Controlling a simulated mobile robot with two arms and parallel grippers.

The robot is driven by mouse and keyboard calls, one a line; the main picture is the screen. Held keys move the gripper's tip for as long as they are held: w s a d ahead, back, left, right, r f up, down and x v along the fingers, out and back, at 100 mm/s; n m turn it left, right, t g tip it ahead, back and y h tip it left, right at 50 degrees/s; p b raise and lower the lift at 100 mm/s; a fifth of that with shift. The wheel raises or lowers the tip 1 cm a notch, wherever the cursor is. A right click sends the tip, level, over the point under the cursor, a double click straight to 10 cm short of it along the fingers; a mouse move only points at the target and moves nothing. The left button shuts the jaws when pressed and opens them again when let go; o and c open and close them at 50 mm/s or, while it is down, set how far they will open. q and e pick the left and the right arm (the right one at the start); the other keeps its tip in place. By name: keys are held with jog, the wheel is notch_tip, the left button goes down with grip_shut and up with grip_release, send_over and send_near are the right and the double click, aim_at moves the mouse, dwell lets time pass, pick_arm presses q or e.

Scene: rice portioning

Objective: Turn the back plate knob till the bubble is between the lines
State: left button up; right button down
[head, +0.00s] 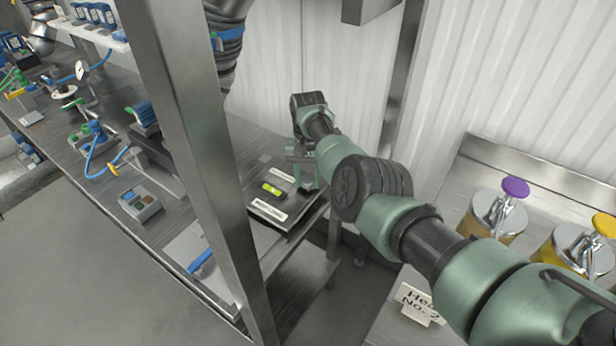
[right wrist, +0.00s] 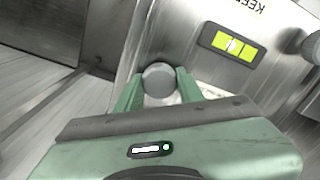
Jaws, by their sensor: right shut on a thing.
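In the right wrist view, my right gripper (right wrist: 158,88) has its green fingers on either side of a round grey knob (right wrist: 159,77) and is shut on it. The knob stands at the edge of a metal plate (right wrist: 190,72). A yellow-green bubble level (right wrist: 231,43) is set in the plate; a pale bubble shows near its middle, but its exact place against the lines is too small to tell. In the head view, my right gripper (head: 303,165) is at the back of the device, and the level (head: 271,189) shows on its top. My left gripper is out of view.
A metal post (head: 200,150) stands left of the device. A grey box with buttons (head: 140,203) and several blue instruments are on the bench farther left.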

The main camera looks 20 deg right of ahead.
jog(key=n, duration=0.3)
jog(key=shift+n, duration=0.4)
jog(key=n, duration=0.3)
jog(key=shift+n+p, duration=0.3)
jog(key=shift+p, duration=0.05)
jog(key=n, duration=0.3)
jog(key=shift+a+n, duration=0.1)
jog(key=shift+n, duration=0.3)
jog(key=n, duration=0.3)
jog(key=shift+n, duration=0.3)
jog(key=n, duration=0.7)
jog(key=shift+r+p, duration=0.1)
jog(key=shift+p, duration=0.2)
jog(key=n, duration=0.3)
jog(key=shift+n, duration=0.3)
jog(key=shift+s+n, duration=0.1)
jog(key=shift+n, duration=1.7)
